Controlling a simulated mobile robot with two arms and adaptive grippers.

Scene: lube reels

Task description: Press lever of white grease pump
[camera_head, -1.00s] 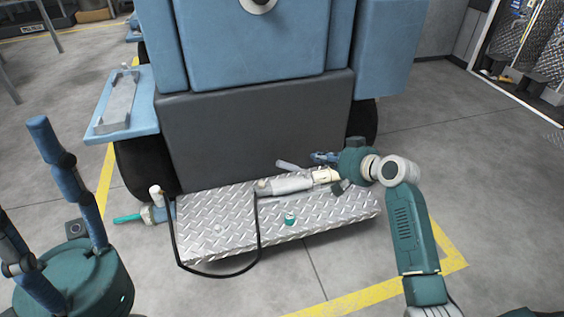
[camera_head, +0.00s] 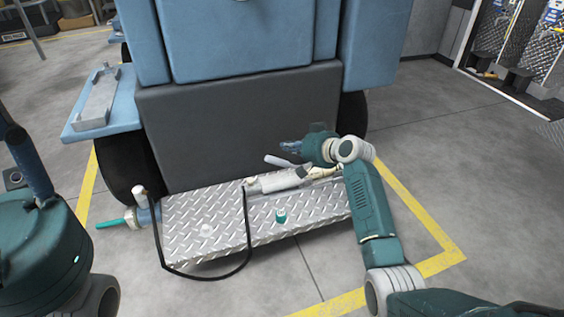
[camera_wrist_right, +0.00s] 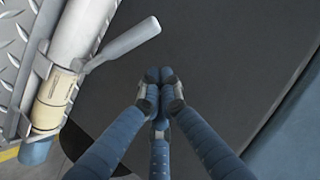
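The white grease pump (camera_head: 272,182) lies on the diamond-plate step in front of the machine. Its grey-white lever (camera_head: 280,161) sticks up and out from it. In the right wrist view the pump's beige-labelled end (camera_wrist_right: 53,100) and the lever (camera_wrist_right: 124,42) are at upper left. My right gripper (camera_head: 289,147) is just above the lever in the head view. In its wrist view its fingertips (camera_wrist_right: 160,76) are together and empty, a little beside the lever with a gap in the picture. My left gripper (camera_head: 27,160) is at the left edge, partly cut off, fingers spread apart and empty.
The step (camera_head: 210,212) also carries a teal cap (camera_head: 280,215) and a black hose (camera_head: 246,235). A second pump with a teal lever (camera_head: 110,223) is at its left end. The machine's dark panel (camera_head: 235,125) rises behind. Floor in front is clear.

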